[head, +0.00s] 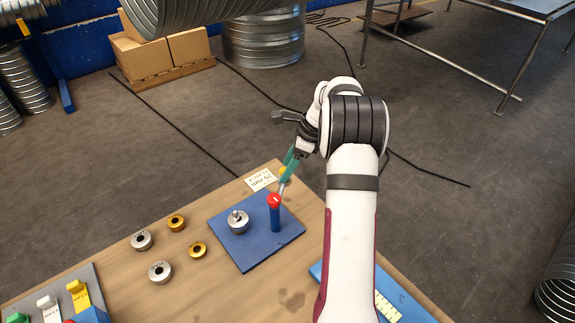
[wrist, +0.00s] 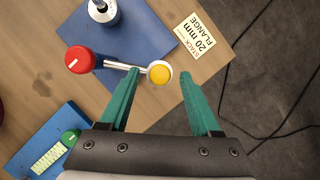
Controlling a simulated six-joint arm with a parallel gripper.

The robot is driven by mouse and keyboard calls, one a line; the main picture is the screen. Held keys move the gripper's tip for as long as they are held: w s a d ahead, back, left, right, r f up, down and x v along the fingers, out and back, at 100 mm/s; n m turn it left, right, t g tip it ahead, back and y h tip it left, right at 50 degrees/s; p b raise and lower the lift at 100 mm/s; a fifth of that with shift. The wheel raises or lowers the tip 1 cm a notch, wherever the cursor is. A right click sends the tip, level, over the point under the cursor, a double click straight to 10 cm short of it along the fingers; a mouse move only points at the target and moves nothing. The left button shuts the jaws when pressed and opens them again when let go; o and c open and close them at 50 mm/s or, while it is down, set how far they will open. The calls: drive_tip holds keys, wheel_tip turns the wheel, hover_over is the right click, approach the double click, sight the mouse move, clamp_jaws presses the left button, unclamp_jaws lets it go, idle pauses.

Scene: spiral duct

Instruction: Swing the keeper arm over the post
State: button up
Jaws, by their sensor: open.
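The keeper arm is a thin metal rod (head: 282,187) running from a red-capped blue pillar (head: 275,216) to a yellow knob (wrist: 160,75). It points away from the post, out past the edge of the blue base plate (head: 258,259). The post (head: 236,214) stands on that plate with a silver ring (head: 238,226) around it; its top is uncovered by the arm. In the wrist view the red cap (wrist: 80,60) is left of the knob. My gripper (wrist: 158,73) is open, its teal fingers on either side of the knob, with gaps showing. Contact cannot be told.
Loose silver rings (head: 160,271) and gold rings (head: 197,250) lie left of the plate. A "20 mm flange" card (head: 261,179) lies by the table's far edge. Another blue plate with a green knob (wrist: 70,138) is near my arm. Colored blocks sit at the lower left.

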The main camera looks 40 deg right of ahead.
drive_tip(key=shift+f, duration=0.15)
clamp_jaws()
idle(1.4)
